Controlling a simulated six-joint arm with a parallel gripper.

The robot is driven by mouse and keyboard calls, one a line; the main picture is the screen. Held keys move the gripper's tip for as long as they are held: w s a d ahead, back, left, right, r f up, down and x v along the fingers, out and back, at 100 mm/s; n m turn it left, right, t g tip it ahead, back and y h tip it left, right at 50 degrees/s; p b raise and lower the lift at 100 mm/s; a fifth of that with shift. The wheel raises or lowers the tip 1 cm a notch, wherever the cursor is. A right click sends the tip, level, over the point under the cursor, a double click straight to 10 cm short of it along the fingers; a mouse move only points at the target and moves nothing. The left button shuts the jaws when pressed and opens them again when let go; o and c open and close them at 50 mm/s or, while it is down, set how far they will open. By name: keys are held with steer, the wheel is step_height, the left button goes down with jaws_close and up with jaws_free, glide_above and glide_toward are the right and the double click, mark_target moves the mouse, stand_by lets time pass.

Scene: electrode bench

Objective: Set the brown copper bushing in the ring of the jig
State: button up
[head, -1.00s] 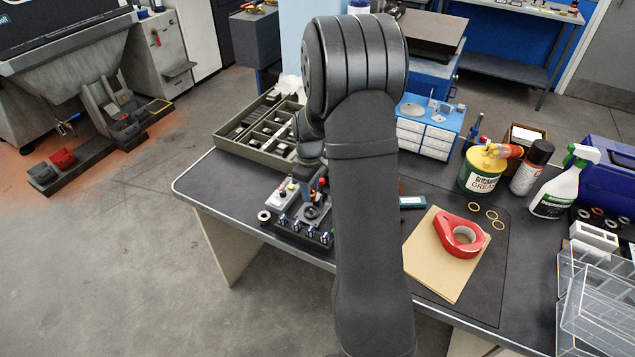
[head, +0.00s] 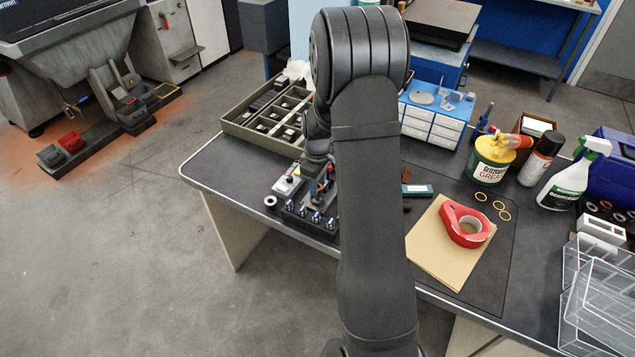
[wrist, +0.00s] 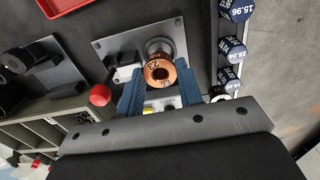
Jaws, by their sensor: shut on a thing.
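In the head view my gripper (head: 318,182) is low over the bench fixtures; my arm hides much there, and the bushing is not clear.
A red ball knob (wrist: 100,95) stands left of the fingers. Blue-faced numbered pieces (wrist: 233,48) line the right side. A compartment tray (head: 240,122) stands behind the fixtures.

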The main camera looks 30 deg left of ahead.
steer(key=shift+f, duration=0.45)
stand_by(0.4)
steer(key=o, duration=1.1)
steer(key=shift+r, duration=0.15)
step_height(320, 180, up, 17)
steer(key=shift+r, duration=0.1)
steer(key=shift+r, duration=2.5)
step_height(320, 180, down, 15)
